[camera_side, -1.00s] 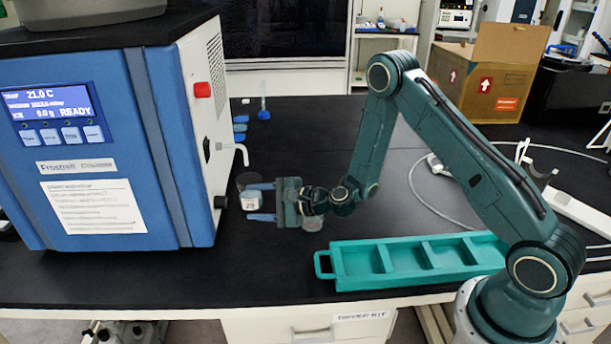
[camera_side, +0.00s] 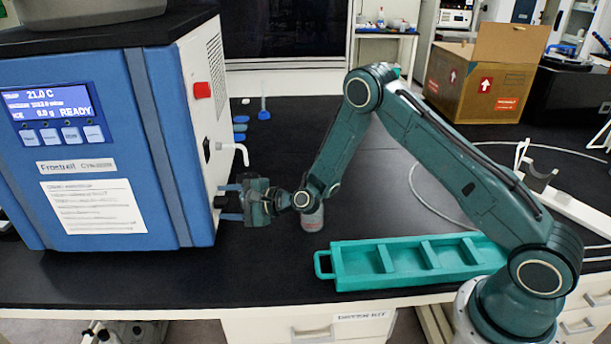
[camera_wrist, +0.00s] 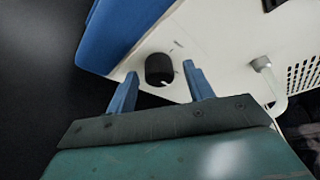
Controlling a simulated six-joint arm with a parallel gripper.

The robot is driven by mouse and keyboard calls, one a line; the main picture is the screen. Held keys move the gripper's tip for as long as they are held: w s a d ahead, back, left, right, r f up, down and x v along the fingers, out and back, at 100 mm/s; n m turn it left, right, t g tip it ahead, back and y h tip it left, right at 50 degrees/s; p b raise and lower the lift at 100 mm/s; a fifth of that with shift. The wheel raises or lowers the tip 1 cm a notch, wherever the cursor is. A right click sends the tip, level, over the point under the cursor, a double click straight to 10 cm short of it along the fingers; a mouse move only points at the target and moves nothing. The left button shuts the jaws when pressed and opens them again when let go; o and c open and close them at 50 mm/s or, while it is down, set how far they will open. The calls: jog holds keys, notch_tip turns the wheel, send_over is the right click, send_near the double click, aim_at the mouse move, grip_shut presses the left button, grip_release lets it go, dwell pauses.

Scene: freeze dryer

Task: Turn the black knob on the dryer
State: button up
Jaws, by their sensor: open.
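The freeze dryer (camera_side: 75,150) stands at the left, with a blue front and a white side panel. The black knob (camera_wrist: 159,69) sits low on that white panel in the wrist view, with a small white mark at its lower edge. In the side view the knob (camera_side: 220,202) is mostly hidden by my gripper. My gripper (camera_side: 230,202) is open and level, close to the panel. In the wrist view its two blue fingers (camera_wrist: 160,88) lie either side of the knob's lower edge; I cannot tell whether they touch it.
A white bent spout (camera_side: 236,150) sticks out of the panel above my gripper. A greyish container (camera_side: 313,217) stands behind my wrist. A teal compartment tray (camera_side: 410,262) lies to the right. Small blue caps (camera_side: 240,128) lie at the back.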

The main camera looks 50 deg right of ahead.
jog(key=c, duration=1)
jog(key=shift+n, duration=0.3)
jog(key=shift+o, duration=0.2)
jog(key=shift+f+n+t, duration=0.1)
jog(key=shift+n+t, duration=0.9)
jog(key=shift+n, duration=1)
jog(key=shift+t, duration=0.3)
jog(key=o, duration=1)
jog(key=shift+c, duration=0.2)
